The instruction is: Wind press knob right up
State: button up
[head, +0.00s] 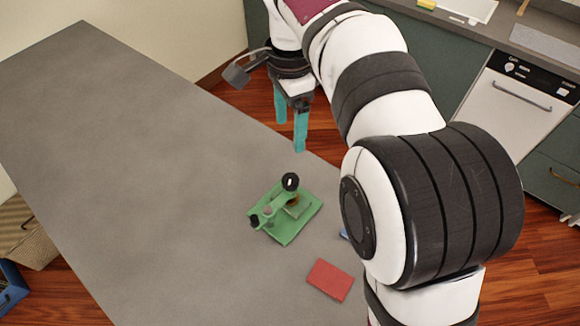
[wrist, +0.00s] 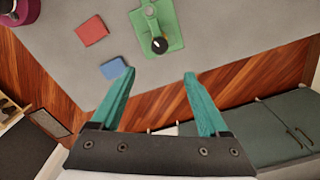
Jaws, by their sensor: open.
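The green press (head: 284,212) stands on the grey table, with its flat green base under a small upright frame. Its black knob (head: 290,181) with a white mark sits on top of the frame. A second black part (head: 254,220) sticks out at the left of the press. In the wrist view the press (wrist: 168,22) is at the top centre and the knob (wrist: 159,45) faces the camera. My gripper (head: 290,137) has teal fingers and is open and empty, above and beyond the table's right edge, apart from the press. Its fingers also show in the wrist view (wrist: 160,82).
A red block (head: 330,280) lies on the table near the press. A blue block (wrist: 113,68) lies near the table's edge, mostly hidden behind my arm in the head view. The table's left part (head: 110,130) is clear. Green cabinets (wrist: 262,130) stand across the wooden floor.

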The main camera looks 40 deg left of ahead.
aim_at(290, 179)
notch_tip(290, 179, down, 16)
jog(key=m, duration=0.4)
jog(key=shift+r, duration=0.1)
grip_shut()
